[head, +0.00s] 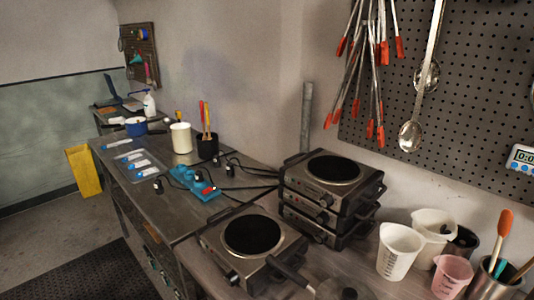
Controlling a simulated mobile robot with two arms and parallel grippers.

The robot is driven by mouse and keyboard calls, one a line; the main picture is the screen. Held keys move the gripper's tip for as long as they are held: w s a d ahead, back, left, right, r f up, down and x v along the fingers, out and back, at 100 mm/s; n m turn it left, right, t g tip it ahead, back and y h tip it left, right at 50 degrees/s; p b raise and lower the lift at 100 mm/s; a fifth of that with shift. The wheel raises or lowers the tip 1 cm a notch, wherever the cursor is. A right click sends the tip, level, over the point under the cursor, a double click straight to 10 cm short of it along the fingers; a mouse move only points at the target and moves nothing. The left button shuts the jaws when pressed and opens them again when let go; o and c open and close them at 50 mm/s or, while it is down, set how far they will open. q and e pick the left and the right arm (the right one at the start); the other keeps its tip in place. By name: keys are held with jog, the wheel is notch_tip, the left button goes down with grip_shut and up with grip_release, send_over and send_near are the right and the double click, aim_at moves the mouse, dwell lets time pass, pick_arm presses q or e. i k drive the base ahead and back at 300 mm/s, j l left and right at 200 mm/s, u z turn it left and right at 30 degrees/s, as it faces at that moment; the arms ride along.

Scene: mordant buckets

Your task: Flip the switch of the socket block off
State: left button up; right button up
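The blue socket block (195,182) lies on the metal bench at the middle left, near the bench's right part. Black plugs and cables run into and around it. A small red spot, which looks like its switch (208,190), shows at its near right end. It is too small to tell which way the switch is set. Neither of my grippers shows clearly in the head view.
A single hot plate (252,235) stands in front of the block, and stacked hot plates (333,168) stand to its right. A black cup with tools (207,146) and a white container (181,138) stand behind. White jugs (398,250) stand at the right.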

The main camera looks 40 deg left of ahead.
aim_at(209, 189)
jog(key=u, duration=1.65)
jog(key=j+z, duration=0.1)
jog(key=j, duration=1.45)
jog(key=i+j+z, duration=0.1)
jog(key=i+j, duration=0.5)
jog(key=j, duration=0.25)
jog(key=i+j+z, duration=0.15)
jog(key=i+j, duration=0.15)
jog(key=j, duration=0.15)
